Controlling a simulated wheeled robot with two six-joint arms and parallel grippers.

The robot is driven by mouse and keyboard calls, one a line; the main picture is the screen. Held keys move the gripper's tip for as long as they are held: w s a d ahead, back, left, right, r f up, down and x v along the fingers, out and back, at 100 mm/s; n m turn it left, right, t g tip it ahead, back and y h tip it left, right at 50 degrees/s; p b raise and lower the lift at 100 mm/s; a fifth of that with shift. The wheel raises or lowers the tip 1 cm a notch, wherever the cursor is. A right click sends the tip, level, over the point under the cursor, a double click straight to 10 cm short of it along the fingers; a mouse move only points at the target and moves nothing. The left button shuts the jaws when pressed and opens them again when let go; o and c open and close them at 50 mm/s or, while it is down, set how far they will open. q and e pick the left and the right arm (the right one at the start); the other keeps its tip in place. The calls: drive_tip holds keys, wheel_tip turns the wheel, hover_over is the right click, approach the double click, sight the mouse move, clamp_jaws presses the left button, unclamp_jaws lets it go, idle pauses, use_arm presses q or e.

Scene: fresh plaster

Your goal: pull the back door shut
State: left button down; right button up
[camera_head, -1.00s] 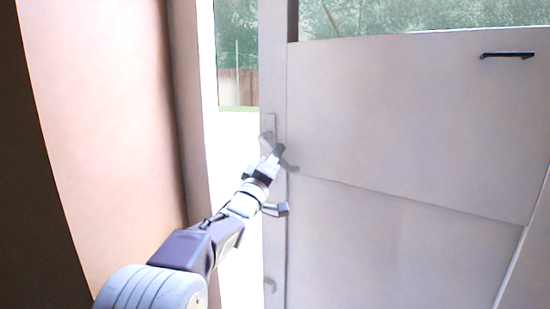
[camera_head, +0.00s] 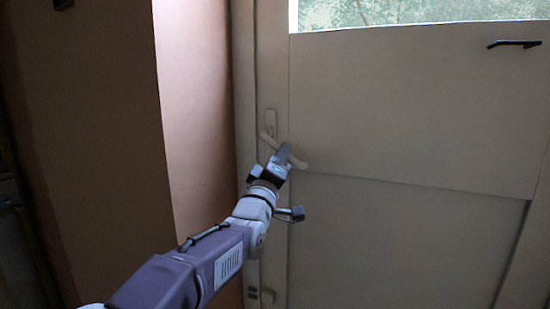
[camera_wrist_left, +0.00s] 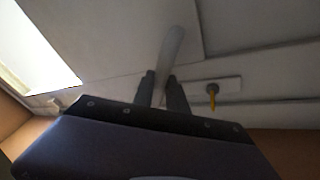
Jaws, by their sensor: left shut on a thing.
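The back door (camera_head: 400,110) is a pale panelled door with a window at its top, and it fills the right of the head view. Its left edge now lies against the frame, with no gap to the outside showing. A curved lever handle (camera_head: 298,163) sits on a narrow plate near that edge. My left gripper (camera_head: 282,156) is shut on the handle and partly hides it. In the left wrist view the two fingers (camera_wrist_left: 160,88) close around the handle (camera_wrist_left: 173,48). My right gripper is not in view.
A dark hook or bar (camera_head: 514,44) is fixed high on the door's right part. A pinkish wall (camera_head: 190,110) stands close to the left of the frame. In the left wrist view a yellow key-like piece (camera_wrist_left: 212,96) sits on the plate.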

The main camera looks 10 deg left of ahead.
use_arm(q)
drive_tip(key=shift+s+r, duration=0.15)
drive_tip(key=c, duration=1.3)
unclamp_jaws()
drive_tip(key=shift+s+r, duration=0.1)
drive_tip(key=shift+s, duration=0.15)
drive_tip(key=p+v, duration=0.1)
drive_tip(key=v, duration=0.8)
